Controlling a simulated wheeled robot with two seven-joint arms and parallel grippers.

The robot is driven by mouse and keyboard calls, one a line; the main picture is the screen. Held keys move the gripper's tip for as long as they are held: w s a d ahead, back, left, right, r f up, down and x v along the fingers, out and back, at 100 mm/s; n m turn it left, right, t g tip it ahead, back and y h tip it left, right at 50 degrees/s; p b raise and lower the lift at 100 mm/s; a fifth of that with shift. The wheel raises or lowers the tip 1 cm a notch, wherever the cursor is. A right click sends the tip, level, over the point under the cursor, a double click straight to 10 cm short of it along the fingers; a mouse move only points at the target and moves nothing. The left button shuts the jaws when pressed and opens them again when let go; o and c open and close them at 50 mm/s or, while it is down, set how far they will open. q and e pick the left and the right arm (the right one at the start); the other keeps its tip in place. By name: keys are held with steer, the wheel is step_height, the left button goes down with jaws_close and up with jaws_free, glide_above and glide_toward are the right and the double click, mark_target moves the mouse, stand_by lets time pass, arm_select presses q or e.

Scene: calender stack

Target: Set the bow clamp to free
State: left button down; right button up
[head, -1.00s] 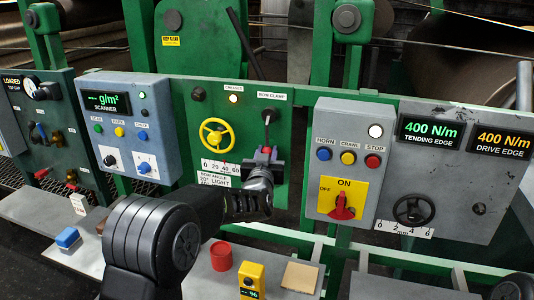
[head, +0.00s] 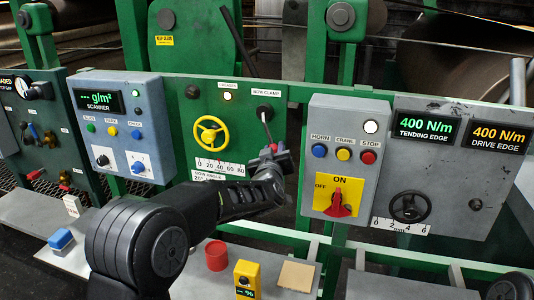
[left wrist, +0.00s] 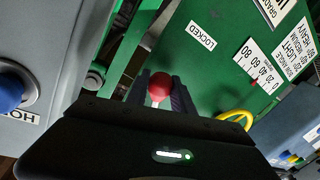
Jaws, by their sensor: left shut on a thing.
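The bow clamp (head: 267,130) is a thin lever on the green panel, below the label BOW CLAMP. It hangs from a dark pivot and slants down to the right. My left gripper (head: 273,154) is at its lower end. In the left wrist view, the lever's red knob (left wrist: 159,86) sits between the two dark fingers of my left gripper (left wrist: 160,95), which is shut on it. A LOCKED label (left wrist: 201,36) is on the green panel near the knob. No label reading free can be made out. My right gripper is not in view.
The yellow handwheel (head: 211,132) is left of the lever. The grey box (head: 345,113) with HORN, CRAWL and STOP buttons stands close on the right. Below, a red cylinder (head: 216,256) and a yellow device (head: 248,279) are on the grey ledge.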

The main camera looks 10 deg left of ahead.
arm_select(q)
steer(key=shift+d+r+n, duration=0.4)
steer(key=shift+d+n, duration=0.35)
steer(key=shift+n, duration=0.05)
steer(key=shift+s+d+r+n+g+h+p, duration=0.1)
steer(key=shift+d+r+n+g+h+p, duration=0.15)
steer(key=shift+d+r+n, duration=0.35)
steer(key=shift+d+r+n+g+h+p, duration=0.15)
steer(key=shift+d+r+n+p, duration=0.2)
steer(key=shift+d+n, duration=0.45)
steer(key=shift+a, duration=0.1)
steer(key=c, duration=1.1)
jaws_free()
steer(key=s+r+b, duration=0.1)
steer(key=s+b, duration=0.1)
steer(key=s, duration=0.5)
steer(key=shift+s+d, duration=0.3)
steer(key=shift+s, duration=0.1)
